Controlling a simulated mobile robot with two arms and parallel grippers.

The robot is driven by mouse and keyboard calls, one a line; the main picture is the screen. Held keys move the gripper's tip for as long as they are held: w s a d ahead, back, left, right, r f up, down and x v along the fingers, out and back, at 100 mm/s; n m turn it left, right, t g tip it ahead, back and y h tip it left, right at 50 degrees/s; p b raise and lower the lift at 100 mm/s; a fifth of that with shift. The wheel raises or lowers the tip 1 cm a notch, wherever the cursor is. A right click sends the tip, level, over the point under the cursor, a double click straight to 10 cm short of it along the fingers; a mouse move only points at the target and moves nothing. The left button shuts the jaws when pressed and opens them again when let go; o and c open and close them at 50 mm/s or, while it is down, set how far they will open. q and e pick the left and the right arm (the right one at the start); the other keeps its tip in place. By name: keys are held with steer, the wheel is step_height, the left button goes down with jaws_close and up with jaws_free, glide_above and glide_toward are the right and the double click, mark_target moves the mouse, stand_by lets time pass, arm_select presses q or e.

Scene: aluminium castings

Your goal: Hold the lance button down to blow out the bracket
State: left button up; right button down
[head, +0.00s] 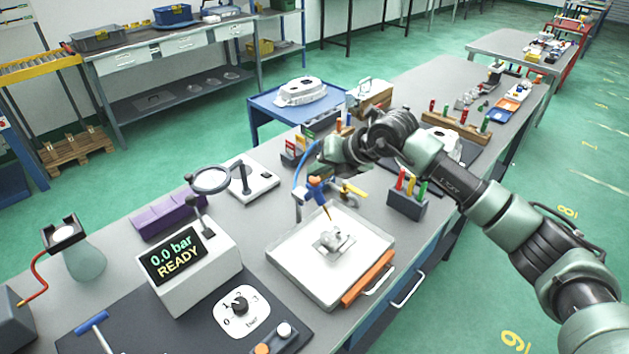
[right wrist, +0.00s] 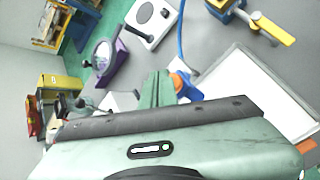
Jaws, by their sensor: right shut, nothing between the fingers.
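The air lance (head: 316,187), blue with an orange part and a thin nozzle, hangs nose down over the white tray (head: 287,257). The silvery bracket (head: 333,239) sits on a small plate in that tray, below the nozzle. My right gripper (head: 322,168) is shut and empty, just above the lance's upper end. In the right wrist view its green fingers (right wrist: 158,90) are beside the blue and orange lance (right wrist: 186,82). I cannot tell whether they touch the lance's button, which is hidden or too small. My left gripper is not in view.
A console (head: 185,262) reads "0.0 bar READY". A pressure dial (head: 240,306) is in front of it. A magnifier (head: 211,180) stands left of the lance. A yellow-handled valve (head: 352,190) and a holder with coloured handles (head: 407,205) are to the right.

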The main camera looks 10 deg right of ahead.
mark_target(318, 181)
steer(key=shift+f+b, duration=0.5)
steer(key=shift+f, duration=0.15)
stand_by(1.6)
steer(key=shift+r, duration=0.1)
stand_by(0.8)
steer(key=shift+r+p, duration=0.55)
steer(key=shift+r, duration=0.4)
steer(key=shift+r, duration=0.15)
steer(key=shift+r+p, duration=1.3)
steer(key=shift+r, duration=1.1)
